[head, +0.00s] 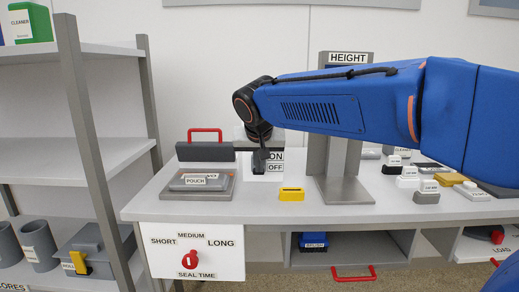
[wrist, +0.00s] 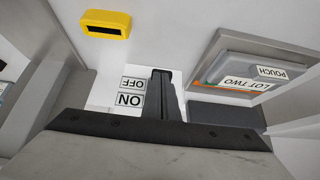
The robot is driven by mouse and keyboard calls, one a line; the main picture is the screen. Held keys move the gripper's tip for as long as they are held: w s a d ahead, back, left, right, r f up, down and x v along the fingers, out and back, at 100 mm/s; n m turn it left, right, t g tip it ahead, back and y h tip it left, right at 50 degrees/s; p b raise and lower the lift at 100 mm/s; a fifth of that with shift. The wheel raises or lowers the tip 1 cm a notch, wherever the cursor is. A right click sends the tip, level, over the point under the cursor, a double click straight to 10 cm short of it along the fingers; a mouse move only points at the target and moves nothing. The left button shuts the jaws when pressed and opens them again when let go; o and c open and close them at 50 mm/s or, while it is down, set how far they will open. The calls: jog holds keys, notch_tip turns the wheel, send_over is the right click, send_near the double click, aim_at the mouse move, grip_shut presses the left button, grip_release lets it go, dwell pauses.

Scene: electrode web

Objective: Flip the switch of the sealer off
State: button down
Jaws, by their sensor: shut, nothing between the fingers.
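The sealer (head: 206,152) is a dark grey bar with a red handle at the back left of the bench. To its right is a white switch plate (head: 274,176) with ON above OFF; its labels appear upside down in the wrist view (wrist: 130,92). My gripper (head: 260,168) is shut and empty, pointing down in front of the plate, just left of the labels. In the wrist view my gripper (wrist: 161,78) covers the area beside the labels. The switch lever is hidden or cannot be told from the dark fingers, so its position and any contact are unclear.
A grey tray with a pouch (head: 199,180) lies in front of the sealer. A yellow block (head: 291,194) sits right of my gripper. The HEIGHT post (head: 340,150) stands further right, under my arm. Several small labelled blocks stand beyond it. The bench front between tray and block is clear.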

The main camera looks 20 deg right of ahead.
jog(key=shift+s+f, duration=0.15)
jog(key=shift+f, duration=0.3)
jog(key=shift+r, duration=0.15)
jog(key=shift+r, duration=0.75)
